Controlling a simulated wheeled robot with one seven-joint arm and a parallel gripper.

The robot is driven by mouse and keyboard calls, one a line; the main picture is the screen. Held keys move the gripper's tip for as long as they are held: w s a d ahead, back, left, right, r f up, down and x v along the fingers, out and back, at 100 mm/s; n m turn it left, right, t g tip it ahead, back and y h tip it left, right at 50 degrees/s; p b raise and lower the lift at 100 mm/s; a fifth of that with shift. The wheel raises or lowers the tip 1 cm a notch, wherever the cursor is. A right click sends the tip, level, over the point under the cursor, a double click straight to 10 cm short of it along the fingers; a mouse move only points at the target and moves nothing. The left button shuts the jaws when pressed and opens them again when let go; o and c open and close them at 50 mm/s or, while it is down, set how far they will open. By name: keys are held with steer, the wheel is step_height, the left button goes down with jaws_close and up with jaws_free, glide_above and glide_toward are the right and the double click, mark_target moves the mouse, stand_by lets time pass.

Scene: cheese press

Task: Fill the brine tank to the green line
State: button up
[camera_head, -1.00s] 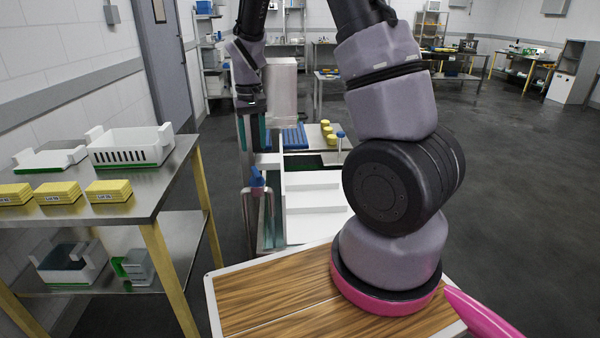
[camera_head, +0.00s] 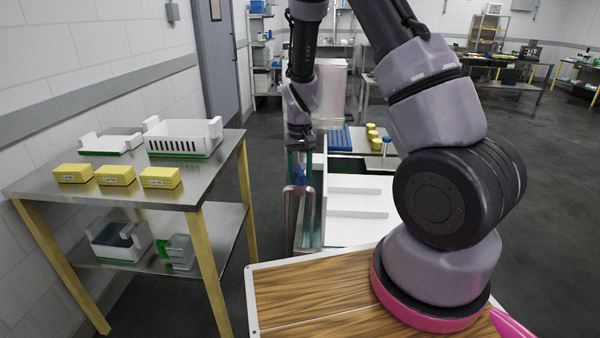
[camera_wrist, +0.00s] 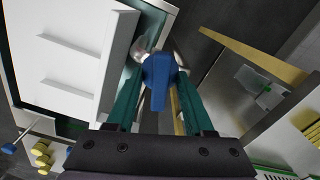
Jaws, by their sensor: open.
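The brine tank (camera_head: 312,232) is the pale open basin in the middle of the head view, with white slabs across its right part. A narrow teal strip shows inside its left side. I cannot make out a green level line or tell the liquid level. A bent metal tap pipe (camera_head: 287,215) stands at its left edge, with a blue tap handle (camera_head: 299,176) on top. In the wrist view the blue handle (camera_wrist: 158,72) lies between the teal fingers of my gripper (camera_wrist: 160,80). My gripper is open, with gaps visible beside the handle.
A steel table (camera_head: 130,188) with white trays and yellow blocks stands to the left. A blue ribbed mat (camera_head: 340,139), yellow pieces (camera_head: 372,131) and a blue-topped post (camera_head: 386,144) lie beyond the tank. Dark floor is clear at far right.

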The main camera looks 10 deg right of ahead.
mark_target(300, 169)
jaws_close()
steer(key=shift+m, duration=1.9)
jaws_free()
step_height(300, 169, up, 11)
steer(key=shift+f, duration=0.1)
